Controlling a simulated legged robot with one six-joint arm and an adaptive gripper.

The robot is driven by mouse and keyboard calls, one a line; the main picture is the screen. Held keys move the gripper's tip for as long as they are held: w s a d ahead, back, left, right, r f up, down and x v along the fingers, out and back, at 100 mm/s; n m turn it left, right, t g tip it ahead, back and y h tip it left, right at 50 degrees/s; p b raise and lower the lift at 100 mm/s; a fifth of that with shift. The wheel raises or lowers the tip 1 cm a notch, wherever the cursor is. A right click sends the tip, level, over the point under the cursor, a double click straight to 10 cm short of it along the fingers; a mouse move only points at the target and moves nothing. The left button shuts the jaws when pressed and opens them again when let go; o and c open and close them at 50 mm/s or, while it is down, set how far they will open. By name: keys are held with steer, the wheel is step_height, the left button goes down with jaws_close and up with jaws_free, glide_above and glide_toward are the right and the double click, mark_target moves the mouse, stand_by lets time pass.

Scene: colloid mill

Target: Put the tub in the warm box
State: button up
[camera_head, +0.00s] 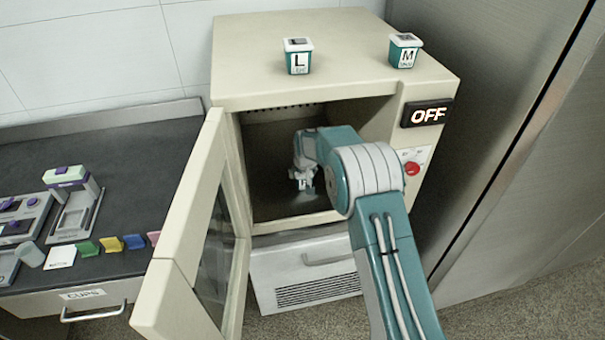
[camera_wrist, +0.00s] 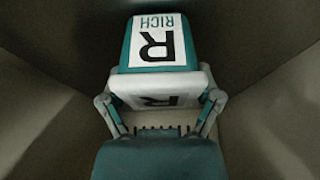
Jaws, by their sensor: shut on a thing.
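The warm box (camera_head: 330,85) is a cream cabinet with its glass door (camera_head: 185,240) swung open to the left. My arm reaches through the opening, and my gripper (camera_head: 303,182) is inside the chamber. In the wrist view my gripper (camera_wrist: 160,112) is shut on a teal tub (camera_wrist: 157,42) with a pale lid and white labels reading "R" and "RICH". The tub is between the two fingers. In the head view the tub is hard to make out. Whether it touches the chamber floor cannot be told.
Two small tubs marked L (camera_head: 298,58) and M (camera_head: 404,52) stand on top of the box. An OFF display (camera_head: 427,114) and a red button (camera_head: 412,168) are at its right front. A dark counter (camera_head: 130,150) with devices and coloured pieces is at left.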

mark_target(305, 175)
steer(key=shift+f, duration=0.2)
steer(key=o, duration=1)
steer(key=shift+o, duration=0.2)
steer(key=shift+r, duration=0.1)
steer(key=v, duration=0.7)
steer(key=shift+s+r, duration=0.15)
steer(key=shift+r, duration=0.1)
